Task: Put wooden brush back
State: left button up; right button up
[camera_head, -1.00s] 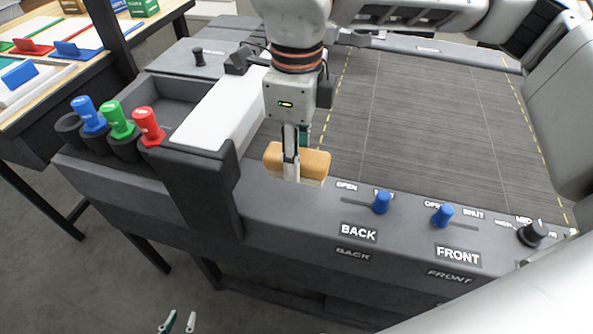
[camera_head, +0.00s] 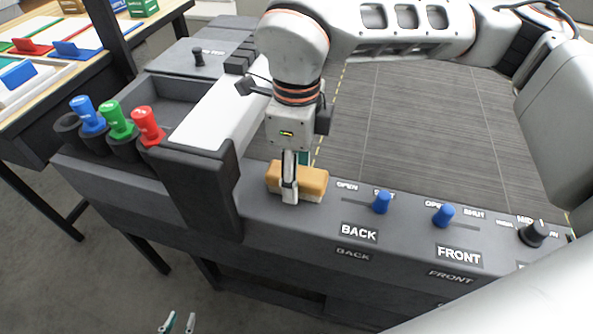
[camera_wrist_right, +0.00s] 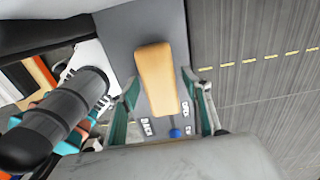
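The wooden brush (camera_head: 314,182) is a tan block with a pale strip along its lower edge. It is low at the dark grey front ledge, left of the BACK label. I cannot tell whether it touches the ledge. My right gripper (camera_head: 292,182) points down with one finger in front of the brush and the other behind it.
A white-topped block (camera_head: 208,110) stands left of the brush. Red (camera_head: 147,124), green and blue handles stand in dark holders further left. Two blue knobs (camera_head: 382,202) and a black knob (camera_head: 533,234) line the ledge at right. The grey bed (camera_head: 430,125) behind is bare.

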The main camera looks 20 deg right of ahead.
notch_tip(320, 180, up, 12)
jog(key=shift+r, duration=0.2)
dwell(0.5)
jog(key=shift+s, duration=0.1)
dwell(0.3)
